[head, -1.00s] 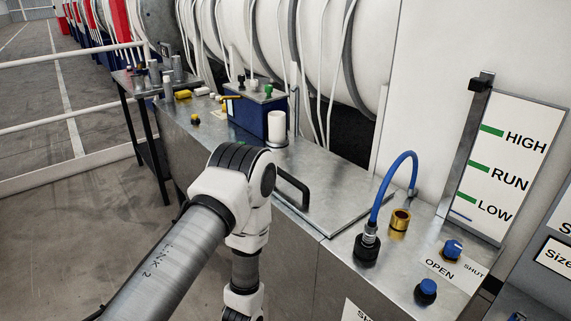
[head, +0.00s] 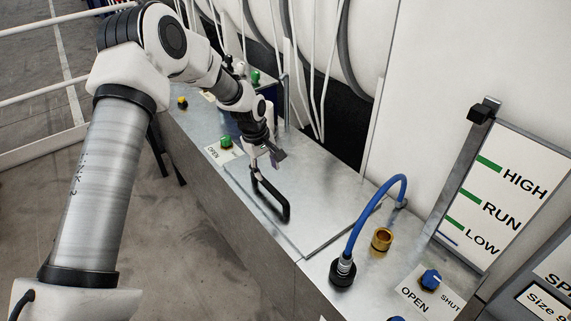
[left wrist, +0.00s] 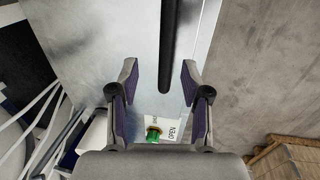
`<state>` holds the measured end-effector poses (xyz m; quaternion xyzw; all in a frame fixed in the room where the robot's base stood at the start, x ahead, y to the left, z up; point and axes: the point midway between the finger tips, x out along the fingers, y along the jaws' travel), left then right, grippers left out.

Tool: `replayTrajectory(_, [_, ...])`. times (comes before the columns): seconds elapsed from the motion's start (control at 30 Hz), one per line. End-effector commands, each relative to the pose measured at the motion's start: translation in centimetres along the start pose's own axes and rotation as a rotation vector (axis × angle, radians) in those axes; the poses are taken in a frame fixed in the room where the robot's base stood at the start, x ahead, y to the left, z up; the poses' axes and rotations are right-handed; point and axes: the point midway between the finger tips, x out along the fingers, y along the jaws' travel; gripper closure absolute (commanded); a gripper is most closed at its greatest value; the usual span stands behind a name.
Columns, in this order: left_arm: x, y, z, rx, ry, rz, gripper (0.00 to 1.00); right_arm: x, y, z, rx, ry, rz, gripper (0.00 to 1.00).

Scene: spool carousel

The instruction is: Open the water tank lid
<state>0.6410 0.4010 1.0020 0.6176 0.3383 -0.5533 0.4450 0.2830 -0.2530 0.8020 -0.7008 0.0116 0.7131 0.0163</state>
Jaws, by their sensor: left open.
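The water tank lid (head: 325,220) is a flat grey metal plate, lying shut on the tank top. A black bar handle (head: 272,198) stands along its left side. My left gripper (head: 266,160) is open at the far end of the handle, pointing down. In the left wrist view, the black handle (left wrist: 171,45) runs down between the two spread fingers of my left gripper (left wrist: 160,78), nearer the right one. I cannot tell whether they touch it. My right gripper is not in view.
A green knob (head: 226,142) by an OPEN label sits just beyond the lid; it also shows in the left wrist view (left wrist: 153,133). A blue hose (head: 370,215), a brass fitting (head: 382,239) and a blue knob (head: 431,279) stand right of the lid. A level gauge (head: 495,200) rises behind.

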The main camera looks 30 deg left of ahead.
Motion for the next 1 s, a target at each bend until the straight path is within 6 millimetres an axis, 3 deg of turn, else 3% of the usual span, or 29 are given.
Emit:
replayTrajectory(0.17, [0.9, -0.3, 0.2, 0.0, 0.001, 0.004, 0.53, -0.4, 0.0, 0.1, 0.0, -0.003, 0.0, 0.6])
replayTrajectory(0.5, [7.2, 0.0, 0.0, 0.002, 0.001, 0.0, 0.53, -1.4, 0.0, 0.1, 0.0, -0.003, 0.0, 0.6])
replayTrajectory(0.77, [7.8, 0.0, 0.0, 0.002, 0.001, 0.001, 0.53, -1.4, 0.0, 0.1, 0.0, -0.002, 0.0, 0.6])
replayTrajectory(0.8, [7.8, 0.0, 0.0, 0.002, 0.001, 0.001, 0.56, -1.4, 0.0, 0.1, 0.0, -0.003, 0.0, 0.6])
replayTrajectory(0.93, [7.8, 0.0, 0.0, 0.002, 0.0, 0.001, 1.0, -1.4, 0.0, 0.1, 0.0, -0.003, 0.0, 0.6])
replayTrajectory(1.0, [7.8, -0.1, 0.1, 0.002, 0.0, 0.0, 1.0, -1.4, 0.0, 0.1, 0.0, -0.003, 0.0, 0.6])
